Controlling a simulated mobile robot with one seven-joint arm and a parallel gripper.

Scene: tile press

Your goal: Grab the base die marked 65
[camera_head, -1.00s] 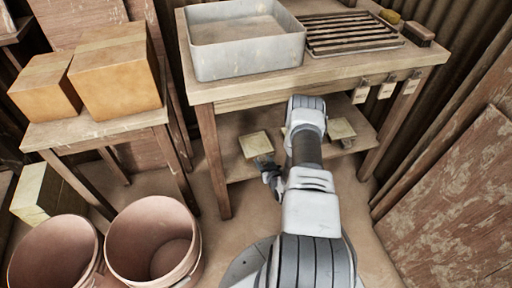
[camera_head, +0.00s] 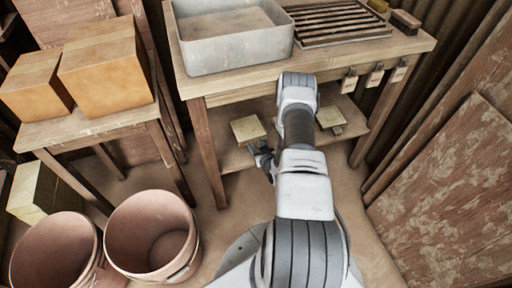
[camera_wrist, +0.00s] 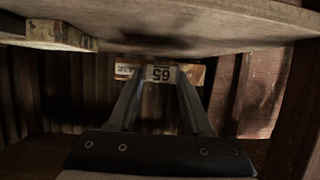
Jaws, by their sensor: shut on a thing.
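The base die marked 65 (camera_wrist: 161,73) is a pale, flat block. In the head view my gripper (camera_head: 264,160) is small and dark at the die's near side. The die appears slightly raised, with a dark shadow on the shelf in the wrist view.
A second, similar block (camera_head: 330,117) stands on the shelf (camera_head: 236,160) to the right; the wrist view shows a block at upper left (camera_wrist: 60,35). Bench legs (camera_head: 207,150) flank the shelf. Buckets (camera_head: 150,238) and a side table with boxes stand left.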

